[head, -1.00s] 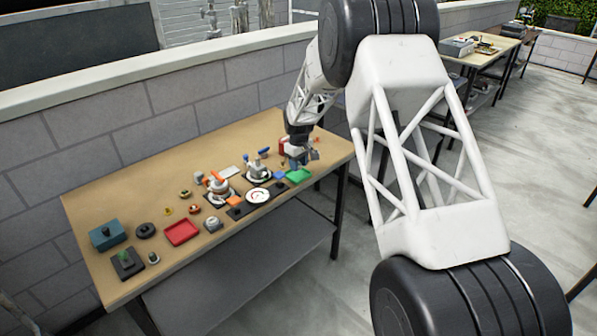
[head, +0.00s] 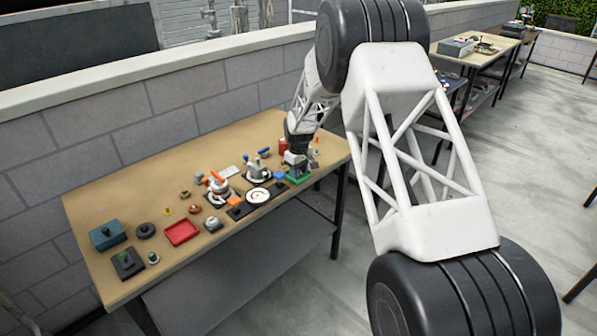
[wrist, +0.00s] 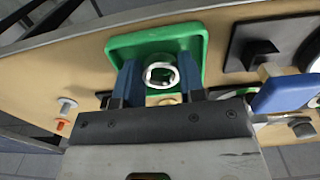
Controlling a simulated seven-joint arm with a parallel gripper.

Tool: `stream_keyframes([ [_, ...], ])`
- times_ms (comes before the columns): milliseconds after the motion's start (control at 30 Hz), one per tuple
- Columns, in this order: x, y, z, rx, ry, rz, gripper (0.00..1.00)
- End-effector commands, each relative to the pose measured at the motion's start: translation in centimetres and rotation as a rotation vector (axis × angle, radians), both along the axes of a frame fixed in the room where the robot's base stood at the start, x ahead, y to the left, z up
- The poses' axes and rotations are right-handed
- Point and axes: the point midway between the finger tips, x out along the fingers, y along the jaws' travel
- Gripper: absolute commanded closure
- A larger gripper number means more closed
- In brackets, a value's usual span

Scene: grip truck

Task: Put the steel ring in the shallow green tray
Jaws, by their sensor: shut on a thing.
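The steel ring (wrist: 160,66) shows in the wrist view between the two blue fingers of my gripper (wrist: 160,88), which is shut on it. Behind the ring, the shallow green tray (wrist: 198,50) fills the upper middle of the wrist view, and the ring appears within its outline. The ring's exact height over the tray floor is hard to tell. In the head view my gripper (head: 296,168) is over the green tray (head: 299,179) at the right end of the table, and the ring is too small or hidden there.
A black block (wrist: 261,52) on a dark plate stands right of the tray in the wrist view, with a blue handle (wrist: 285,93) nearby. A red tray (head: 182,232), a white dial (head: 258,196) and a teal box (head: 107,235) lie farther left on the table (head: 130,193).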

Motion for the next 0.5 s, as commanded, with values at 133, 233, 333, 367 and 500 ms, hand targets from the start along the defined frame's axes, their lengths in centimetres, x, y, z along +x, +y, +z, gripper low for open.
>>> stream_keyframes([
  [133,0.0,0.0,-0.26,0.0,0.0,0.0,0.87],
  [233,0.0,0.0,-0.3,0.0,0.0,0.0,0.54],
  [333,0.0,0.0,-0.31,0.0,0.0,0.0,0.53],
  [367,0.0,0.0,-0.31,0.0,0.0,0.0,0.53],
  [500,0.0,0.0,-0.29,0.0,0.0,0.0,0.53],
])
